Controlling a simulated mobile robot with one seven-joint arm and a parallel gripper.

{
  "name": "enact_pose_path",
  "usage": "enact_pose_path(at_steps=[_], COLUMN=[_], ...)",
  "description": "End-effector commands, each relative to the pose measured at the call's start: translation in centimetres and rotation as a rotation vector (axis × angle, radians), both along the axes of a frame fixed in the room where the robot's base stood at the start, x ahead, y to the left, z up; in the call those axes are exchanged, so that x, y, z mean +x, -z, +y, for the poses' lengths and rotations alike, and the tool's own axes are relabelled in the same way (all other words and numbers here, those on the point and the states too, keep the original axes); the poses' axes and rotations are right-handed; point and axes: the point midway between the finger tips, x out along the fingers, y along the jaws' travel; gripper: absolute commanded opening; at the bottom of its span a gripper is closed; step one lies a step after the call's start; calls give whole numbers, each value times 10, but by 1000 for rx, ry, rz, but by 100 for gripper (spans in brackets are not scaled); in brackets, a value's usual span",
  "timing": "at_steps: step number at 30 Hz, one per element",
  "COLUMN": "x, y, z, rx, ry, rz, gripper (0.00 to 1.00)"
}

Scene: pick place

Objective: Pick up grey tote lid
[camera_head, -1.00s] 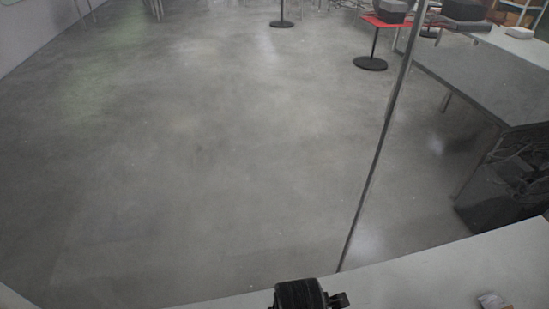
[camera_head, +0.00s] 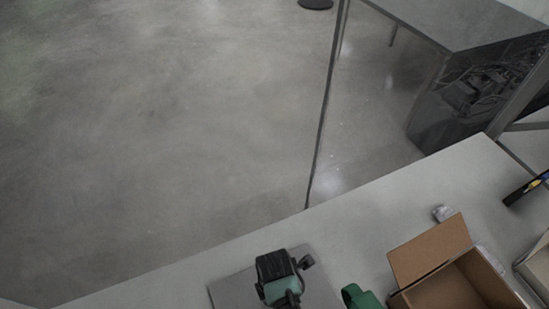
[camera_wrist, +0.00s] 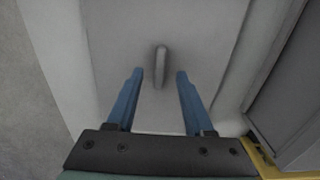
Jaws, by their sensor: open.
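The grey tote lid (camera_wrist: 125,25) fills the middle of the wrist view as a pale flat panel with a raised grey handle (camera_wrist: 161,62). My gripper (camera_wrist: 160,73) is open, its two blue fingers pointing at the lid. The handle lies between and slightly beyond the fingertips, with a gap on both sides. I cannot tell how high the tips are above the lid. In the head view, a grey panel that looks like the lid (camera_head: 228,291) lies on the table, partly hidden by my black and teal wrist. The fingers are hidden there.
The pale table (camera_head: 400,190) holds an open cardboard box (camera_head: 430,252), a green object (camera_head: 362,297) and a small box (camera_head: 443,213). In the wrist view, a dark grey box-like shape (camera_wrist: 290,95) and a yellow edge (camera_wrist: 262,160) stand close to the right of the lid.

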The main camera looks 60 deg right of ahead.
Motion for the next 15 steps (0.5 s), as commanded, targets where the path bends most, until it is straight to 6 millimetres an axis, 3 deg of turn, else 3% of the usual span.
enact_pose_path(at_steps=[6,15], x=[0,0], y=[24,27], z=[0,0], rx=[0,-1], ry=[0,0], rz=[0,-1], gripper=[52,52])
